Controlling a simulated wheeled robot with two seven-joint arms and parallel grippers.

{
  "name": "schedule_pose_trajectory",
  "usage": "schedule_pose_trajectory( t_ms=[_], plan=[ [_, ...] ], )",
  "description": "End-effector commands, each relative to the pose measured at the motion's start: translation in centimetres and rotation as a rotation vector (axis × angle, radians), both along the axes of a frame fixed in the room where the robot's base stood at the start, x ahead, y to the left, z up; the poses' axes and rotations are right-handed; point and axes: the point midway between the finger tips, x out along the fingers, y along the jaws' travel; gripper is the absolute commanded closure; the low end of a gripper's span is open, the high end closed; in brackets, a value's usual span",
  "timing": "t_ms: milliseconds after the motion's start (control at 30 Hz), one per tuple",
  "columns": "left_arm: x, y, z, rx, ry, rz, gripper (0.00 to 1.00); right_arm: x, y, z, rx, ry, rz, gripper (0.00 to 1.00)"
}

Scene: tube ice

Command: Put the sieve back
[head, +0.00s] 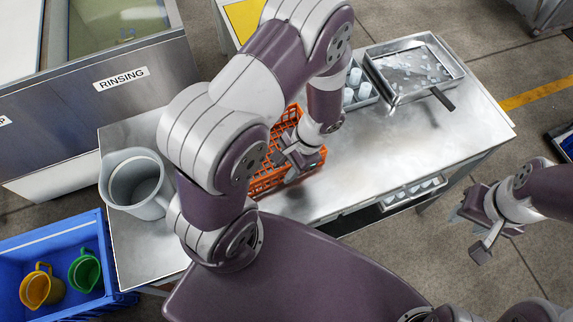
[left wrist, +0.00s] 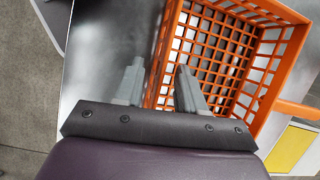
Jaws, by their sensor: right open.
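An orange gridded basket, which looks like the sieve (head: 267,181), sits on the steel table, partly hidden by my left arm. In the left wrist view the orange sieve (left wrist: 270,14) shows its open grid, and an orange handle sticks out to the right. My left gripper (head: 297,158) is at the sieve's near right part. Its fingers (left wrist: 160,67) are apart, one on each side of the sieve's left wall in the picture; I cannot tell whether they touch it. My right gripper (head: 474,232) is open and empty, off the table's right side above the floor.
A steel tray (head: 398,97) with ice pieces and a black handle lies at the back right. A container of white tubes (head: 366,100) stands beside it. A grey pitcher (head: 115,190) stands at left. A blue crate (head: 20,244) holds yellow and green jugs. The table's right part (head: 400,145) is clear.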

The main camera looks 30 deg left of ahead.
Motion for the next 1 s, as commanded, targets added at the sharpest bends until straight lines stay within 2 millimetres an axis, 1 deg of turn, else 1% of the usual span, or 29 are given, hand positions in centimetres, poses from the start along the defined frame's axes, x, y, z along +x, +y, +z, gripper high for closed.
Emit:
schedule_pose_trajectory(
  t_ms=[167, 267, 367, 500, 600, 700, 833, 1000],
  plan=[
    [0.0, 0.0, 0.0, 0.000, 0.000, 0.000, 0.61, 0.0, 0.0, 0.0, 0.000, 0.000, 0.000, 0.57],
    [0.4, -0.2, 1.0, 0.000, -0.002, -0.002, 0.61, 0.0, 0.0, 0.1, 0.000, 0.000, 0.000, 0.57],
    [1.0, -0.9, 3.1, -0.001, -0.006, -0.003, 0.61, 0.0, 0.0, 0.4, 0.000, 0.000, 0.000, 0.57],
    [2.1, -1.9, 6.7, 0.000, -0.005, -0.003, 0.61, 0.0, 0.0, 0.5, 0.000, 0.000, 0.000, 0.57],
    [2.8, -2.5, 8.9, -0.001, -0.005, -0.002, 0.61, 0.0, 0.0, 0.6, 0.000, 0.000, 0.000, 0.57],
    [3.3, -3.0, 10.5, -0.001, -0.004, -0.001, 0.61, 0.0, 0.0, 0.6, 0.000, 0.000, 0.000, 0.57],
    [3.5, -3.3, 11.6, -0.001, -0.001, -0.001, 0.61, 0.0, 0.0, 0.6, 0.000, 0.000, 0.000, 0.57],
    [3.6, -3.3, 11.7, 0.000, 0.000, 0.000, 0.61, 0.0, 0.0, 0.6, 0.000, 0.000, 0.000, 0.57]
  ],
)
